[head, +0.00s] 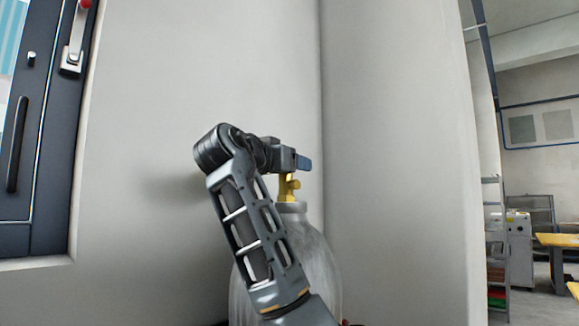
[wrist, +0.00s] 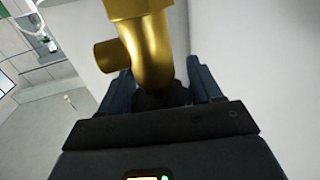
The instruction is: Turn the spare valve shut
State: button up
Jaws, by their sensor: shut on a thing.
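The spare valve (head: 289,188) is a yellow brass fitting on top of a grey-white gas cylinder (head: 318,262) in the head view. My gripper (head: 302,162) is at the top of the valve, reaching in from the left, with its blue fingertips just over the brass. In the wrist view the brass valve (wrist: 152,50) rises large between the two dark fingers of my gripper (wrist: 158,88), with a short stub pointing left. The gripper is shut on the valve's top. The part between the fingers is mostly hidden, so the valve's turn position cannot be told.
The cylinder stands in a corner of pale walls (head: 390,130), close behind my arm. A dark-framed door (head: 45,150) is at the left. At the far right, beyond the wall edge, are a shelf rack (head: 496,245), a white cabinet (head: 520,250) and yellow tables (head: 560,240).

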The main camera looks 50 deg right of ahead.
jog(key=shift+r, duration=0.1)
jog(key=o, duration=0.9)
jog(key=shift+o, duration=0.2)
jog(key=shift+a, duration=0.1)
jog(key=b+v, duration=0.2)
jog(key=v, duration=0.5)
jog(key=shift+a, duration=0.35)
